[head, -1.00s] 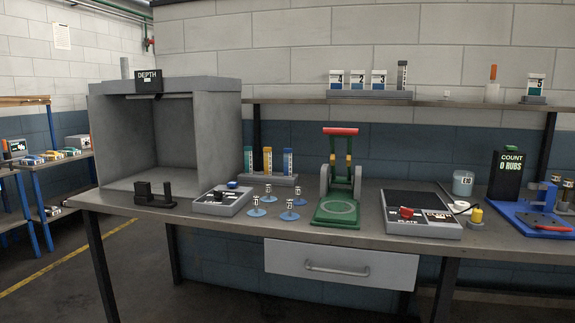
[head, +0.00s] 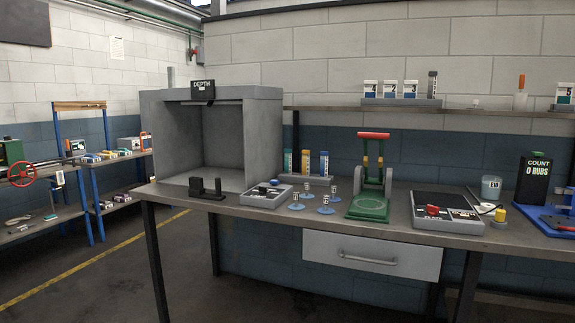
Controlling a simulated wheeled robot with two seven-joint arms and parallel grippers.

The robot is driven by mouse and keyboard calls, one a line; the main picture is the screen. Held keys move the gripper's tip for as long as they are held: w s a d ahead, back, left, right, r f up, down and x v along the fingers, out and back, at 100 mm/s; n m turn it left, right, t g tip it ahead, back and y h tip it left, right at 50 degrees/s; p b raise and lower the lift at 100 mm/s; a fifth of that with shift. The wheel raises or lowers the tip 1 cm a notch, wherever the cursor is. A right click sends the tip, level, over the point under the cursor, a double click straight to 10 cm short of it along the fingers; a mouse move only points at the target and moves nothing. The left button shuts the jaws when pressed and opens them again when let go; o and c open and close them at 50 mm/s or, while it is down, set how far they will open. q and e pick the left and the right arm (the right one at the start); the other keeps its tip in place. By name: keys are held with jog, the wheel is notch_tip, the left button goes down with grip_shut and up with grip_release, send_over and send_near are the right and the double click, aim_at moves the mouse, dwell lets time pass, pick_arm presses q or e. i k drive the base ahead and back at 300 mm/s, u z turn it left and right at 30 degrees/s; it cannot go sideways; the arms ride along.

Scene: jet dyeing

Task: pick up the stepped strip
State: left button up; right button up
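A narrow upright strip (head: 432,84) with stacked grey bands stands at the right end of the grey holder on the wall shelf, beside several numbered boxes. It looks like the stepped strip, but it is small here and I cannot make out its detail. Nothing is touching it except the holder it stands in. Neither of my grippers is in view.
The floor left of the bench is clear.

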aim_at(323, 160)
jog(key=u, duration=1.05)
jog(key=i, duration=1.65)
jog(key=u, duration=0.15)
jog(key=i, duration=1.6)
jog(key=z, duration=0.9)
